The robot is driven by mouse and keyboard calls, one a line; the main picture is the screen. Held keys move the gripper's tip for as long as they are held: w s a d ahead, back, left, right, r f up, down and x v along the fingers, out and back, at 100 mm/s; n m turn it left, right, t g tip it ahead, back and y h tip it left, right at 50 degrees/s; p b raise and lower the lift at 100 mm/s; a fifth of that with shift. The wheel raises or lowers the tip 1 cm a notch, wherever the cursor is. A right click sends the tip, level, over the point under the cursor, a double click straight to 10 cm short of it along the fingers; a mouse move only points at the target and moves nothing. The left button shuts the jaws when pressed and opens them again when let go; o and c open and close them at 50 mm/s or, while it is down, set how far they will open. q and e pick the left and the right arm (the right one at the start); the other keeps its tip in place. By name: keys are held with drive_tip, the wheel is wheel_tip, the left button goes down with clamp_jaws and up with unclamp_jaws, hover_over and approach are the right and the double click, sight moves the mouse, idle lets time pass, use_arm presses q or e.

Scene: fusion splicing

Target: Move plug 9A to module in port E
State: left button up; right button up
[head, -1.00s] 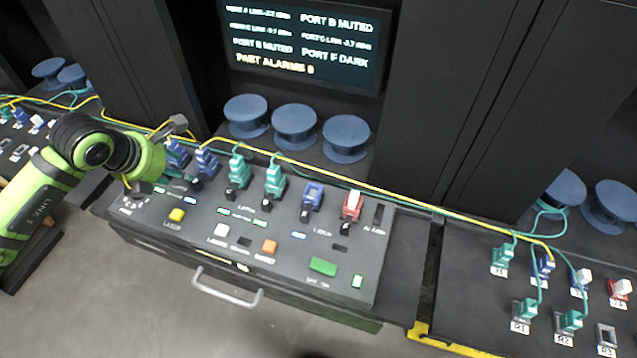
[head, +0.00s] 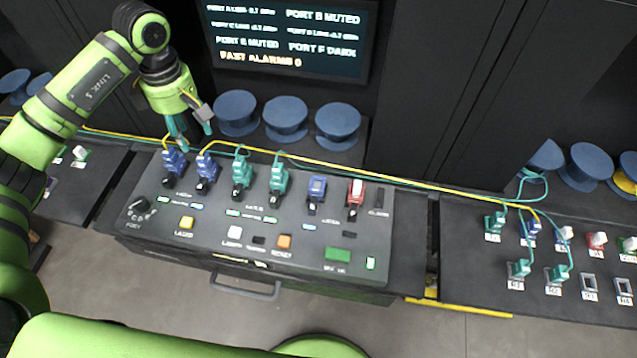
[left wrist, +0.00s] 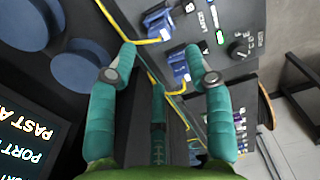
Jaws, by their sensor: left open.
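My left gripper (head: 192,132) is open and empty, just behind and above the left end of the middle console. In the left wrist view its two teal fingers (left wrist: 160,60) stand apart, with a blue plug (left wrist: 180,72) on a yellow cable beyond them. In the head view two blue plugs (head: 174,162) (head: 206,172) with yellow cables sit in the console's left ports. To their right are two teal plugs (head: 241,168) (head: 278,177), a blue module (head: 317,188) and a red module (head: 356,192). I cannot read which plug is 9A. My right gripper is not in view.
Blue spools (head: 286,118) stand behind the console, under a screen (head: 290,45). A yellow cable (head: 400,184) runs along the console's back edge. The right panel (head: 470,262) holds several teal, blue and red parts and some empty sockets. Buttons fill the console front.

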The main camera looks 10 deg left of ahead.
sight(201, 155)
use_arm(q)
drive_tip(key=shift+f, duration=0.15)
wheel_tip(201, 155, down, 8)
drive_tip(key=b, duration=0.5)
drive_tip(key=shift+b, duration=0.3)
drive_tip(key=shift+f+b, duration=0.4)
drive_tip(key=shift+b, duration=0.05)
idle(0.4)
drive_tip(key=shift+b, duration=0.35)
clamp_jaws()
drive_tip(key=shift+r, duration=0.15)
